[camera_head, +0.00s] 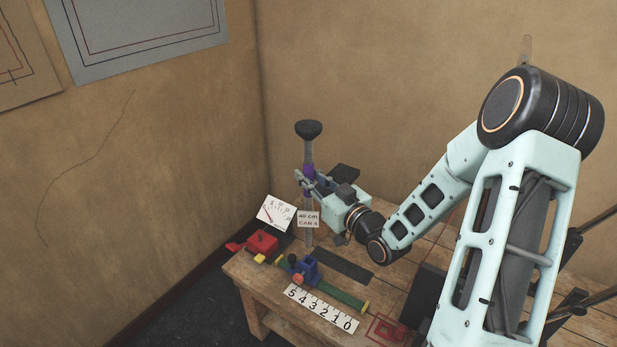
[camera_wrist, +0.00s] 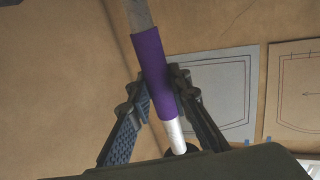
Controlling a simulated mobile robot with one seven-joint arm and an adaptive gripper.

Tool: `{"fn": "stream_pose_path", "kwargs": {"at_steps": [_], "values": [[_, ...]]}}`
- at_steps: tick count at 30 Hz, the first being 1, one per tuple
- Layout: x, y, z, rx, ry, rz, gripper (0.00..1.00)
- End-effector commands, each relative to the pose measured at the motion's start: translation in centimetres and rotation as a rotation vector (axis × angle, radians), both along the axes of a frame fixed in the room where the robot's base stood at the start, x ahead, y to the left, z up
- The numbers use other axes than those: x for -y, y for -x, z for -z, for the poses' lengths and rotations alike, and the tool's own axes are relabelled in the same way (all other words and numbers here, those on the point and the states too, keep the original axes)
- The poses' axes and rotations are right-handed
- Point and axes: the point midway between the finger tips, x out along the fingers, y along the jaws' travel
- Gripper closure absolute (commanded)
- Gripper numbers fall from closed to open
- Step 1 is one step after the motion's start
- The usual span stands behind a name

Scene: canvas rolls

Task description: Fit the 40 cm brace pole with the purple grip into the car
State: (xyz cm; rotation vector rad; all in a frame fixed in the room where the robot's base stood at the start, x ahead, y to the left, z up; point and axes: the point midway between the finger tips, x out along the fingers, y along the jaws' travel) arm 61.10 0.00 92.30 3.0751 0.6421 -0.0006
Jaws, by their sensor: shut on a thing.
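The brace pole with its purple grip (camera_head: 309,172) stands about upright in the head view, with a black round cap at its top. My gripper (camera_head: 309,184) is shut on the purple grip, which also shows between the fingers in the wrist view (camera_wrist: 154,72). A tag reading 40 CM (camera_head: 308,217) hides part of the lower pole. The pole's lower end shows just above or behind a blue car (camera_head: 309,266) on a green rail (camera_head: 342,298). I cannot tell whether the pole touches the car.
A number strip (camera_head: 321,308) lies along the rail. A dial gauge (camera_head: 275,212) and a red block (camera_head: 262,242) stand at the table's left. A dark strip (camera_head: 342,265) lies behind the rail. The wooden table (camera_head: 252,290) meets walls behind.

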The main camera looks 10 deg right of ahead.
Motion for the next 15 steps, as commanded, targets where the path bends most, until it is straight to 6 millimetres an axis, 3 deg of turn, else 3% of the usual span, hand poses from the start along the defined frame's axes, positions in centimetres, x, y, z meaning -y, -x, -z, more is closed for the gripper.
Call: {"fn": "stream_pose_path", "kwargs": {"at_steps": [5, 15], "values": [[0.0, 0.1, 0.5, 0.001, 0.001, 0.001, 1.0], [0.0, 0.1, 3.7, 0.002, -0.001, 0.0, 1.0]]}}
